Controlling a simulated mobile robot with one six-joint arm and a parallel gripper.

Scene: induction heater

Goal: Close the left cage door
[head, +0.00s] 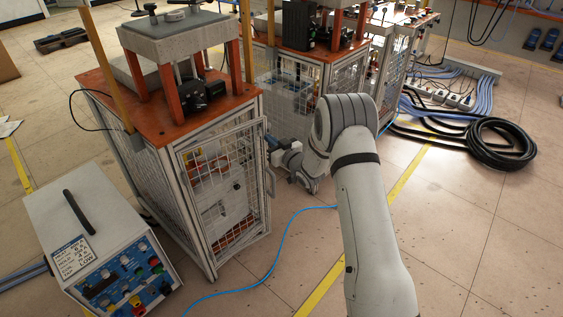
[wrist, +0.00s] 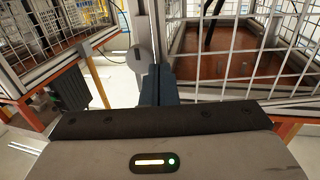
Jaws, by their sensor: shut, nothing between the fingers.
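The left cage door (head: 222,185), a wire-mesh panel in a grey metal frame, is on the front of the nearest cage in the head view. It appears slightly ajar, its right edge standing out from the cage; the exact gap is hard to judge. A handle (head: 271,181) is on that right edge. My gripper (head: 270,143) is beside the upper right edge of the door, partly hidden by my arm. In the wrist view, my dark fingers (wrist: 160,85) are shut and empty, close to a vertical metal post (wrist: 152,30). Contact cannot be told.
A control box (head: 100,235) stands on the floor left of the cage. A blue cable (head: 285,235) runs across the floor in front. More caged stations stand behind, and a black hose coil (head: 500,143) lies at right. The floor at lower right is clear.

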